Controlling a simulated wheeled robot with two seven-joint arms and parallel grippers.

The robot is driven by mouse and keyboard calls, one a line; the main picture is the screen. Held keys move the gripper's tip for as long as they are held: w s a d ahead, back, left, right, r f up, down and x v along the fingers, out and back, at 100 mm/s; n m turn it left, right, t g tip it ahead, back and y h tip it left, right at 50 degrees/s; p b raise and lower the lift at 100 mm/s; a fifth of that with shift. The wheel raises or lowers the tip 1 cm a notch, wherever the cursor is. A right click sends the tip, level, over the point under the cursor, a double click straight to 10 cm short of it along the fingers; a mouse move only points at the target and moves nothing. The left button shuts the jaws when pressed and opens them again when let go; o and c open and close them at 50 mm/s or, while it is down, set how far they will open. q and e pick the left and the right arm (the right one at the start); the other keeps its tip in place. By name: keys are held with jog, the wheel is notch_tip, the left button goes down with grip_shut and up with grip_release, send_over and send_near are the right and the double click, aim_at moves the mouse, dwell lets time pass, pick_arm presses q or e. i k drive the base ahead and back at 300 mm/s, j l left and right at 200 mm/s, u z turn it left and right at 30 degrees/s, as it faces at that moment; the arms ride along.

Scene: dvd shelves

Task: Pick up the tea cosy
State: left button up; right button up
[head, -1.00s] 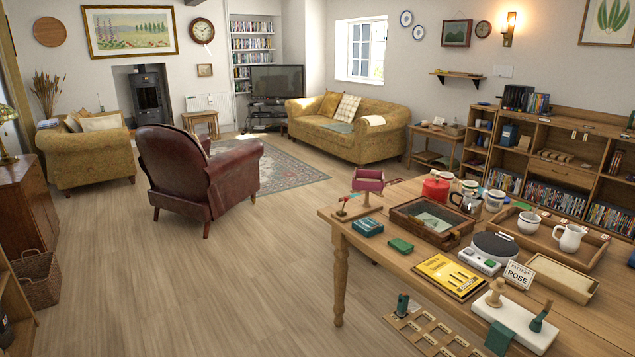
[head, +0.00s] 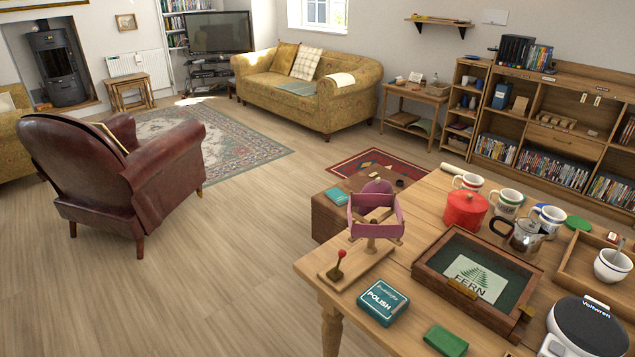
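Neither of my grippers is in the head view.
The table (head: 425,222) holds a framed wooden case (head: 478,277), a green polish tin (head: 383,302), several mugs and a metal coffee pot (head: 524,235). A low wooden chest (head: 326,218) stands behind it. Open floor (head: 225,265) lies between the table and the red armchair (head: 112,175).

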aim_at(382, 187)
jog(key=i+j+z, duration=0.35)
jog(key=i, duration=0.15)
jog(key=i+j+z, duration=0.3)
jog(key=i, duration=0.15)
jog(key=u, duration=0.5)
jog(key=i+j+u, duration=0.25)
jog(key=j, duration=0.25)
jog(key=i+j+u, duration=0.3)
jog(key=j, duration=0.2)
jog(key=i+j+u, duration=0.25)
jog(key=i+j+z, duration=0.25)
jog(key=i, duration=0.2)
jog(key=i+j+z, duration=0.25)
jog(key=i, duration=0.2)
jog(key=i+z, duration=0.2)
jog(key=z, duration=0.25)
jog(key=i+z, duration=0.2)
jog(key=z, duration=0.25)
jog(key=i+z, duration=0.2)
jog(key=z, duration=0.25)
jog(key=i+j+z, duration=0.15)
jog(key=z, duration=0.3)
